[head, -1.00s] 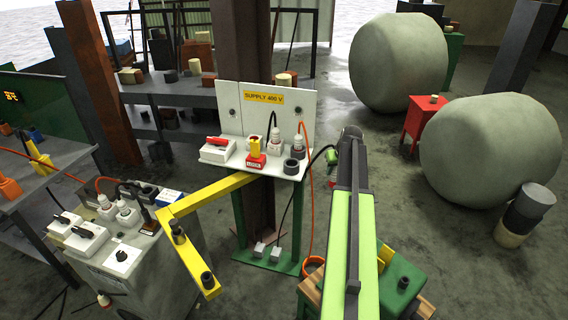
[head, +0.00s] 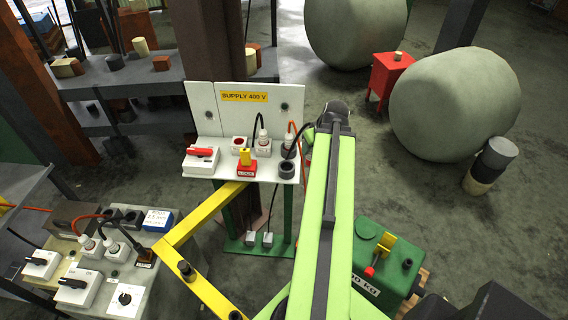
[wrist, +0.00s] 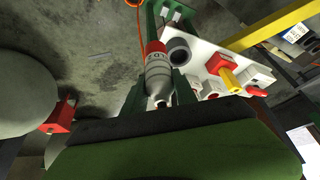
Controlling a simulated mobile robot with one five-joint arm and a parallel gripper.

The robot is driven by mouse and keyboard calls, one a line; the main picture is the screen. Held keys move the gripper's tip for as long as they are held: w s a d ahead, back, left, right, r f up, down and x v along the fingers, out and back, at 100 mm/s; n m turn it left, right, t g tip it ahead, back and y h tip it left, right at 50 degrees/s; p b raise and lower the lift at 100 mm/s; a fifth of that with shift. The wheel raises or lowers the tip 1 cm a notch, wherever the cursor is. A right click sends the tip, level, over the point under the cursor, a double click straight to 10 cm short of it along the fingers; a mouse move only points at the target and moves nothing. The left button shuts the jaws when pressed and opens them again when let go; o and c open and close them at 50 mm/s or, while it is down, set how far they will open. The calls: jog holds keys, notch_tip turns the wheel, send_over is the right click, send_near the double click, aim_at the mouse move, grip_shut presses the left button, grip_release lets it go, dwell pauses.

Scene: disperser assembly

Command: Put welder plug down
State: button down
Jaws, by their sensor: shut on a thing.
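The welder plug (wrist: 158,72) shows in the wrist view as a grey-white body with a red collar. Its narrow end is at my gripper (wrist: 160,104), which is shut on it. The plug is beside the dark ring-shaped holder (wrist: 178,51) on the white supply panel's shelf; I cannot tell whether it touches anything. In the head view my arm reaches toward the right end of the supply panel (head: 206,106), and my gripper and the held plug are mostly hidden behind the arm. The ring holder also shows in the head view (head: 287,169).
The shelf carries a red-handled switch (head: 201,156), a red-and-yellow piece (head: 246,163) and several sockets and plugs. A yellow bar (head: 205,215) extends below it. The welder cabinet (head: 170,275) is at lower left. A green weight block (head: 362,258) is right of my arm.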

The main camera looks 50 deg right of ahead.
jog(key=w+f+b, duration=0.3)
jog(key=w+a+f+b, duration=0.1)
jog(key=w+f+b, duration=0.2)
jog(key=f, duration=0.1)
jog(key=w+a+f+b, duration=0.1)
jog(key=w+f+b, duration=0.2)
jog(key=w+b, duration=0.1)
jog(key=shift+w+f, duration=0.1)
jog(key=shift+f, duration=0.3)
jog(key=shift+r, duration=0.2)
jog(key=shift+f, duration=0.15)
jog(key=c, duration=1)
grip_release()
